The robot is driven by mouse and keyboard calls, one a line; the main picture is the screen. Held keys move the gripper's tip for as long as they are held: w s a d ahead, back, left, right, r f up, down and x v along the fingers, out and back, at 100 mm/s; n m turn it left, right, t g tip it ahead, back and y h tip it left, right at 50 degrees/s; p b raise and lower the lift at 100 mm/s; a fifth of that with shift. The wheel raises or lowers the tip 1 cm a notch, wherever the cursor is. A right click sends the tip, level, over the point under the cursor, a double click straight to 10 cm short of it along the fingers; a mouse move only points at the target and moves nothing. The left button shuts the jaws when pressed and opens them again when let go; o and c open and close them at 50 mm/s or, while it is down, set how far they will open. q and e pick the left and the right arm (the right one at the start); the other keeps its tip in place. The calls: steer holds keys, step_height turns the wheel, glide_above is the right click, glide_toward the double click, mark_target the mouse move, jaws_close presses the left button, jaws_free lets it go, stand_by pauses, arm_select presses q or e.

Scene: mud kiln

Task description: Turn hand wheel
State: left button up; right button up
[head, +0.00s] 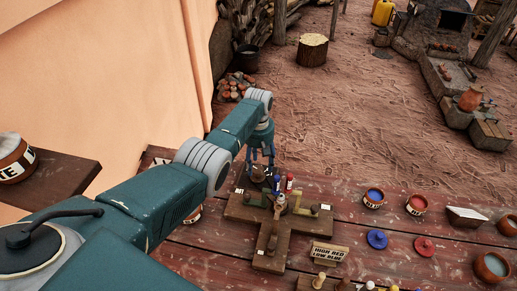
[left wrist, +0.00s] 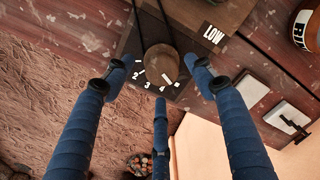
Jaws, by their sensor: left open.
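My left gripper (head: 261,167) reaches down over the far end of a cross-shaped wooden stand (head: 270,262) on the table. In the left wrist view its three blue fingers (left wrist: 162,78) are spread open around a round brown knob (left wrist: 162,62). The knob sits on a dark plate with white numbers and tick marks, near a "LOW" label (left wrist: 213,34). I cannot tell whether any finger touches it. A separate hand wheel is not clearly recognisable. In the head view the fingers partly hide the knob. My right gripper is not in view.
A "HIGH RED LOW BLUE" sign (head: 329,254), a blue disc (head: 376,239), a red disc (head: 424,246) and paint pots (head: 374,198) are to the right. A wall (head: 95,85) rises on the left.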

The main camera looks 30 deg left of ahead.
mark_target(259, 170)
arm_select(q)
step_height(259, 170, up, 10)
stand_by(0.3)
steer(key=shift+s+f, duration=0.1)
stand_by(0.3)
